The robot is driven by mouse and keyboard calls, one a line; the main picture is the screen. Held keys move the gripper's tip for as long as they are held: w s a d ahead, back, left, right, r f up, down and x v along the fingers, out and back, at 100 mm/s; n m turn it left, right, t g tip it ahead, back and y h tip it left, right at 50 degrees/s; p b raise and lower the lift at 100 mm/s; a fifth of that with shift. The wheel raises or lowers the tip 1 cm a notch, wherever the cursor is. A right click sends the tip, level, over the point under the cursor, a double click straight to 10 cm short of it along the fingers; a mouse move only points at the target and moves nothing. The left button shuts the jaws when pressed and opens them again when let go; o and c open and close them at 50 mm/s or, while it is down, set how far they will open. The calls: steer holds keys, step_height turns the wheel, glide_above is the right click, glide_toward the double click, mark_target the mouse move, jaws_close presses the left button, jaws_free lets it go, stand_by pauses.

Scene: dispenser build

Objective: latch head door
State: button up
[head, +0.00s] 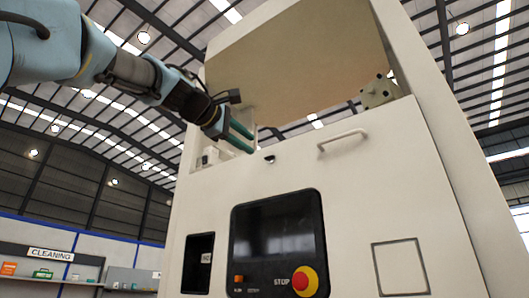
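A tall cream dispenser cabinet (205,215) fills the middle of the head view. Its front panel has a pale bar handle (342,138) near the top edge and a small dark latch-like fitting (269,158) left of the handle. A tan panel (300,75) spans the opening above; I cannot tell which panel is the head door. My gripper (252,144), with two green fingers, reaches in from the upper left. Its fingers are apart with nothing visible between them. The tips are near the top edge, just up and left of the dark fitting; contact cannot be told.
Below are a dark screen panel (278,240), a red and yellow STOP button (305,281), a dark recess (198,263) and an outlined square (401,267). A grey block (379,92) sits in the opening at right. Shelves with a CLEANING sign (51,254) stand far left.

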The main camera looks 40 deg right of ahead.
mark_target(268, 157)
steer(key=p+x, duration=0.3)
steer(key=x, duration=0.4)
steer(key=shift+d+r+p, duration=0.15)
steer(key=shift+p, duration=0.15)
steer(key=shift+w+d, duration=0.2)
steer(key=shift+d, duration=0.4)
steer(key=shift+c, duration=0.3)
jaws_close()
